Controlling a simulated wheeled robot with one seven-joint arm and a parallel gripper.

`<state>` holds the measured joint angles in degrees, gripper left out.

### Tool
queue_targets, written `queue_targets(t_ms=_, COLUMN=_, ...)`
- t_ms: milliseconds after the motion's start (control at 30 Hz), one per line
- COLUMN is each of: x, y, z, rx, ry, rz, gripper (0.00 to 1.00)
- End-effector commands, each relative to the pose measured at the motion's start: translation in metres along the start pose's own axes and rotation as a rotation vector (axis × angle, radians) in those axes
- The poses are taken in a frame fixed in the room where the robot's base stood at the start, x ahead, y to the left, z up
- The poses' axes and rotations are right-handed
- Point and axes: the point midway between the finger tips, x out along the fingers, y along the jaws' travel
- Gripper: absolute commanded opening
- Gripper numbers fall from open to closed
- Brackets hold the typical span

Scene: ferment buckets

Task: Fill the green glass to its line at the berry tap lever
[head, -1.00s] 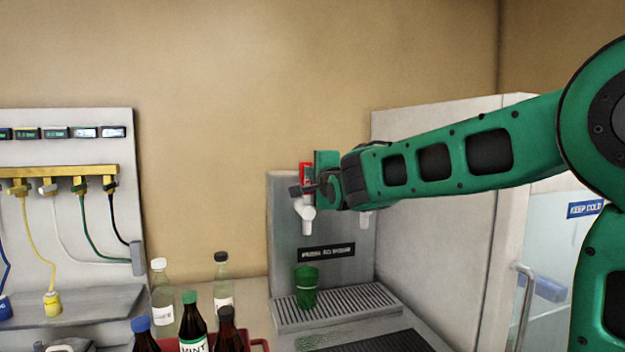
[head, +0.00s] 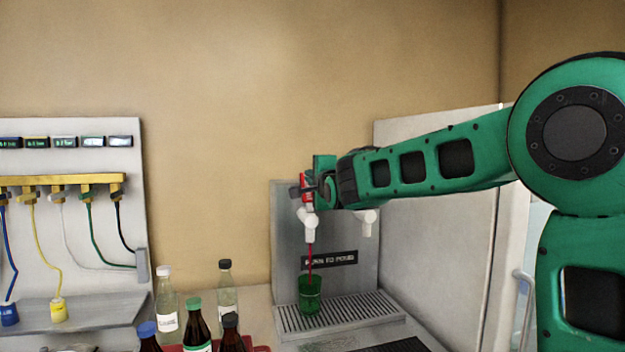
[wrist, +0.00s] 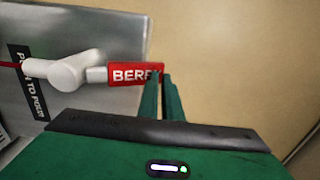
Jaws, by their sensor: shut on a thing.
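The green glass (head: 309,296) stands upright on the drip tray (head: 345,311) under the left tap. A thin red stream (head: 310,262) runs from the white spout (head: 308,226) down into the glass. Its fill line and level are too small to tell. My gripper (head: 307,190) is at the red lever above that spout. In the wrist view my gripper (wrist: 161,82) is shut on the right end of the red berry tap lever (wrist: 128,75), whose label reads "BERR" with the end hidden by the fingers.
A second white tap (head: 366,222) is just right of the first, partly behind my arm. Bottles stand at front left, including a green-capped one (head: 198,325) and a clear one (head: 228,288). A panel with hoses (head: 75,220) is at far left.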

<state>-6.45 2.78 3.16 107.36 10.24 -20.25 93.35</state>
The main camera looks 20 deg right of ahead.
Motion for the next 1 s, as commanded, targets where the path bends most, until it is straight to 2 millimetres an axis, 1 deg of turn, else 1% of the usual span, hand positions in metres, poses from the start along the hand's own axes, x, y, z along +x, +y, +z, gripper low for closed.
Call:
queue_targets(t_ms=33, x=0.0026, y=-0.0021, z=-0.0007, rx=0.001, ry=0.001, rz=-0.006, gripper=0.00)
queue_targets(t_ms=500, x=0.0091, y=0.0026, z=-0.0005, rx=0.001, ry=0.001, rz=-0.002, gripper=0.00)
queue_targets(t_ms=1000, x=0.0122, y=0.0050, z=-0.0006, rx=0.001, ry=0.001, rz=0.001, gripper=0.00)
